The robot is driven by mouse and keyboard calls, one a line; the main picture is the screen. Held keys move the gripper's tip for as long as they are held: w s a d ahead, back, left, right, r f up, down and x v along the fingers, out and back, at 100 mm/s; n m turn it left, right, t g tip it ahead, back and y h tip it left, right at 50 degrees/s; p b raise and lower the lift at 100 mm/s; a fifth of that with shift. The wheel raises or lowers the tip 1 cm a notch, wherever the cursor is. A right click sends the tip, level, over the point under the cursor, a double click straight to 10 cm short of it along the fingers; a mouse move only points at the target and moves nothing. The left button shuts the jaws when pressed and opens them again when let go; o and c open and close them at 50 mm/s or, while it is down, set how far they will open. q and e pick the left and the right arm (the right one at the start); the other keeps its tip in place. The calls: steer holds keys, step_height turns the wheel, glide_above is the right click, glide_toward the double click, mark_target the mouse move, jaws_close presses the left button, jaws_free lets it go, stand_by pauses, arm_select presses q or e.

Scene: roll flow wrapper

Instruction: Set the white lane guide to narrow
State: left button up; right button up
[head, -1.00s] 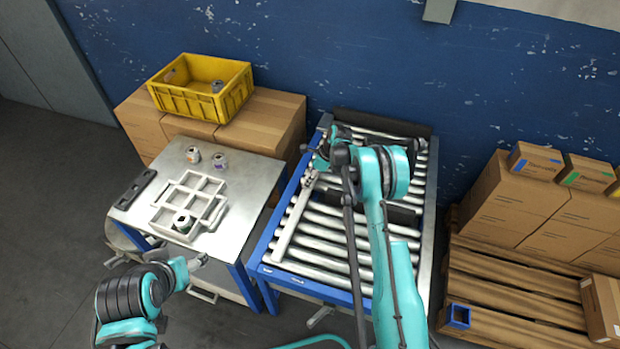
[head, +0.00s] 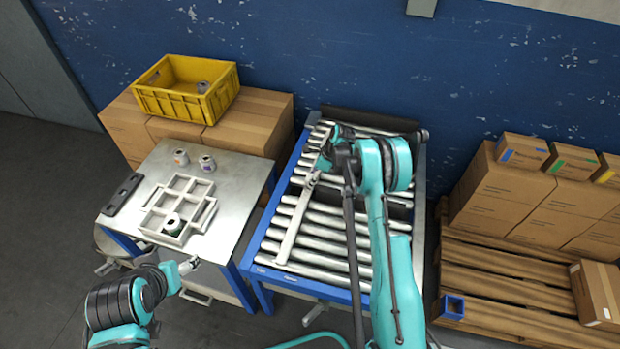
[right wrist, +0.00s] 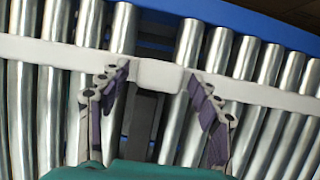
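The white lane guide (head: 297,222) is a long pale bar lying along the left part of the roller conveyor, across the rollers. In the right wrist view the guide (right wrist: 50,50) runs across the picture, with a white block (right wrist: 158,75) at its middle. My right gripper (head: 314,174) is at the guide's far part. In the wrist view its two fingers (right wrist: 158,80) stand either side of the block, apart, with narrow gaps visible. My left gripper (head: 188,266) hangs in front of the metal table, away from the guide; its finger opening is too small to tell.
The conveyor has a blue side rail (head: 264,230) left of the guide. Left of it stands a metal table (head: 225,200) with a white divided tray (head: 205,212) and small cans. A yellow crate (head: 165,104) sits on cartons behind. A pallet (head: 500,300) with boxes is at right.

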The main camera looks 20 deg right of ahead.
steer(key=shift+r, duration=0.1)
steer(key=v, duration=1.1)
steer(key=shift+r, duration=0.4)
steer(key=shift+d, duration=0.1)
steer(key=s+a+r+n+t+h, duration=0.1)
steer(key=s+a+r+n, duration=0.3)
steer(key=s+r+n, duration=0.3)
steer(key=s+a+r+n+t+h, duration=0.1)
steer(key=s+a+r+n, duration=0.3)
steer(key=s+r, duration=0.45)
steer(key=s+a+n+t+h, duration=0.2)
steer(key=s+a+n+t, duration=0.1)
steer(key=s+n, duration=1.1)
steer(key=s, duration=0.3)
steer(key=shift+r, duration=0.35)
